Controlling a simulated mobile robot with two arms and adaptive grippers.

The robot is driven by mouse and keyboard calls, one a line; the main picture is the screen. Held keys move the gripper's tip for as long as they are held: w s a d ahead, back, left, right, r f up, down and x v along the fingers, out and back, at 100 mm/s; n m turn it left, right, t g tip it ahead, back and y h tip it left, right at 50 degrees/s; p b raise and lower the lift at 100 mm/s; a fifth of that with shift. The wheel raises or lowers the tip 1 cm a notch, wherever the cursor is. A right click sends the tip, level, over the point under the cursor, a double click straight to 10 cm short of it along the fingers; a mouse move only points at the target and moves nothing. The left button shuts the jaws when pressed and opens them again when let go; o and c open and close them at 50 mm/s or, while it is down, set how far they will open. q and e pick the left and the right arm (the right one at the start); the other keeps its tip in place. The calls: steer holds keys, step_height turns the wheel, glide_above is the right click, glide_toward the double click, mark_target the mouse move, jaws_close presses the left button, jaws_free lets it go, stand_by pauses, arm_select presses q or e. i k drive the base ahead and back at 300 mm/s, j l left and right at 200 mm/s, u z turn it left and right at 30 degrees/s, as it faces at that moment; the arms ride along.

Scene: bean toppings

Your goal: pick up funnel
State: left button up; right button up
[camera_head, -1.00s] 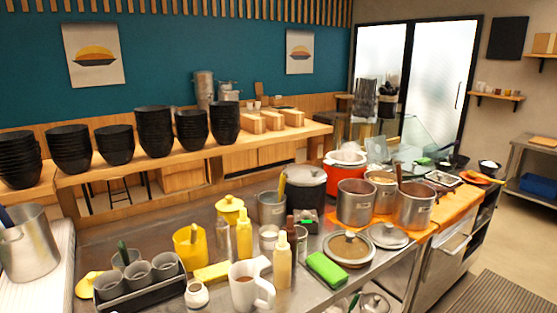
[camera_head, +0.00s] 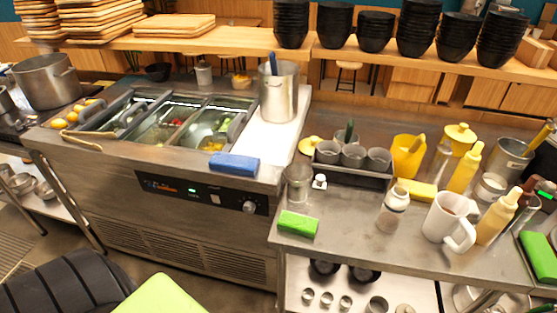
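A small yellow piece (camera_head: 311,146) that looks like the funnel lies on the metal counter, just left of the dark holder with grey cups (camera_head: 352,155). Its shape is partly hidden by the holder, so I cannot be sure of it. Neither of my grippers is in view, and nothing in view is being held.
A green sponge (camera_head: 298,224) and a glass jar (camera_head: 298,184) are near the counter's front left corner. A white pitcher (camera_head: 450,217) and a yellow tub (camera_head: 407,157) stand right. A tall steel pot (camera_head: 279,92) is behind left.

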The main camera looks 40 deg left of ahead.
mark_target(297, 175)
steer(key=u, duration=1)
